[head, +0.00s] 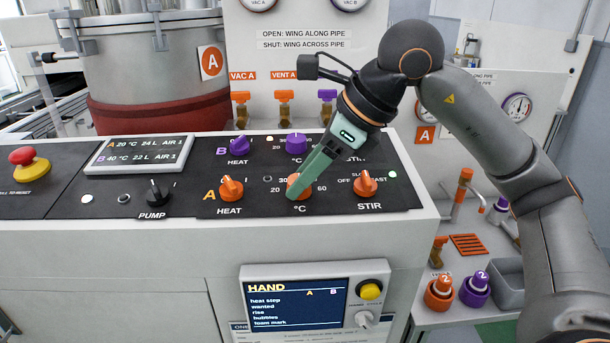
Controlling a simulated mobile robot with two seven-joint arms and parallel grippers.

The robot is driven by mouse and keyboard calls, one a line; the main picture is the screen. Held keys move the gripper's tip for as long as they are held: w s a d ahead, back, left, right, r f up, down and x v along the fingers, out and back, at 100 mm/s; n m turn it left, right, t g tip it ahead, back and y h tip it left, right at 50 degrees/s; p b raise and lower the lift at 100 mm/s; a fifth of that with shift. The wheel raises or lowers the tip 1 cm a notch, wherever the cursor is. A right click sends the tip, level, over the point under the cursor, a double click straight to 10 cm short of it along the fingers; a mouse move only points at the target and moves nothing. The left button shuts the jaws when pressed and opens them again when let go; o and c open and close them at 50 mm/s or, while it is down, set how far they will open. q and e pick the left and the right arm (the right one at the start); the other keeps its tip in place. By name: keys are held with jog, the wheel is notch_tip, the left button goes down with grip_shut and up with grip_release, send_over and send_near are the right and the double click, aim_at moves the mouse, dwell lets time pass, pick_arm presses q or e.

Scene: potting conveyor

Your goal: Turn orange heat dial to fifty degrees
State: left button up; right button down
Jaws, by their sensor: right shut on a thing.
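The orange heat dial (293,187), marked °C, sits in row A of the black control panel, between the orange HEAT knob (231,188) and the orange STIR knob (365,183). Numbers 20, 30 and 60 show around it; other marks are hidden behind my gripper. My right gripper (298,192) reaches down from the upper right and is shut on this dial, covering much of it. The dial's pointer direction cannot be told. The display (140,152) reads A 20 °C and B 40 °C. My left gripper is not in view.
Purple row B knobs (240,147) stand just behind. A black PUMP knob (157,191) and a red emergency button (28,165) are to the left. A steel vessel (150,60) stands behind the panel. A HAND screen (297,306) is on the front.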

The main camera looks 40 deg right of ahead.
jog(key=m+h, duration=0.1)
jog(key=m, duration=0.1)
jog(key=m+t+h, duration=0.1)
jog(key=m, duration=0.2)
jog(key=shift+s+a+t, duration=0.15)
jog(key=shift+a+t, duration=0.05)
jog(key=shift+t, duration=0.1)
jog(key=shift+m+h, duration=0.7)
jog(key=shift+m, duration=0.6)
jog(key=shift+c, duration=1.9)
grip_release()
